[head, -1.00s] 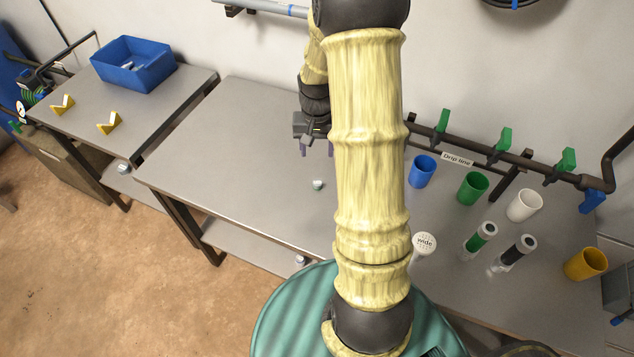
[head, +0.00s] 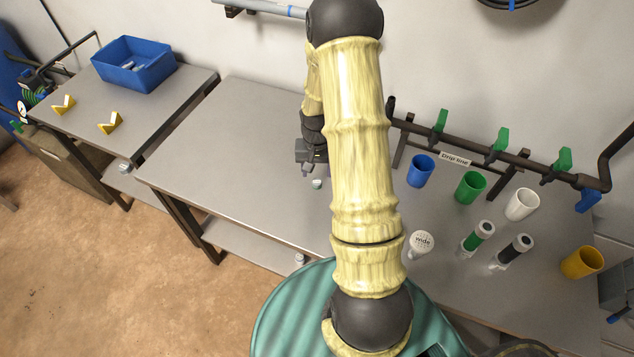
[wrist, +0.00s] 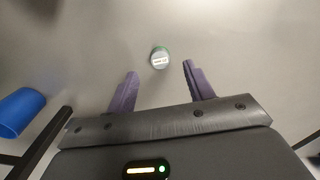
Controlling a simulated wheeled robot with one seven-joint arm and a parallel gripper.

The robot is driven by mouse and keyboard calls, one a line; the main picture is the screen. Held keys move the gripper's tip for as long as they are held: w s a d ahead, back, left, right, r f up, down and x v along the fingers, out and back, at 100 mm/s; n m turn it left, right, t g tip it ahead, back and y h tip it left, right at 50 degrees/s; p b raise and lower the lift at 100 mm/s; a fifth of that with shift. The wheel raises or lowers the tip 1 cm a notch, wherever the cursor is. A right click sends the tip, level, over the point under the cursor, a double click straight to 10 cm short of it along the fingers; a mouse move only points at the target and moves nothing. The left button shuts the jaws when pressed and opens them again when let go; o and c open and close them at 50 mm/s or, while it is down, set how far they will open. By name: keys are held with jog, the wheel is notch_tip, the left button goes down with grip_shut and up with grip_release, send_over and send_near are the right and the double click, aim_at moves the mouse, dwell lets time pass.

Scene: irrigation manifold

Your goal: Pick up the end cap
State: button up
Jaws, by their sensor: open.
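The end cap (head: 317,184) is a small round piece, pale on top with a green edge, on the grey table (head: 240,140). In the wrist view the end cap (wrist: 160,58) shows a white label and lies just beyond the fingertips, roughly centred between them. My gripper (wrist: 159,70) is open, its two purple fingers apart with nothing between them. In the head view my gripper (head: 312,172) is close beside the end cap, partly hidden by my arm. I cannot tell its exact height above the table.
A blue cup (head: 420,171), green cup (head: 471,187), white cup (head: 521,204) and yellow cup (head: 581,262) stand to the right, below the drip line pipe (head: 470,149). A blue bin (head: 134,66) sits on the left table. The table left of the end cap is clear.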

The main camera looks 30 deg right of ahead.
aim_at(317, 181)
jog(key=shift+w+f+p, duration=0.1)
jog(key=shift+f+p, duration=0.35)
jog(key=shift+f, duration=1.9)
grip_shut()
jog(key=shift+r, duration=0.1)
notch_tip(317, 181, up, 10)
jog(key=b, duration=0.1)
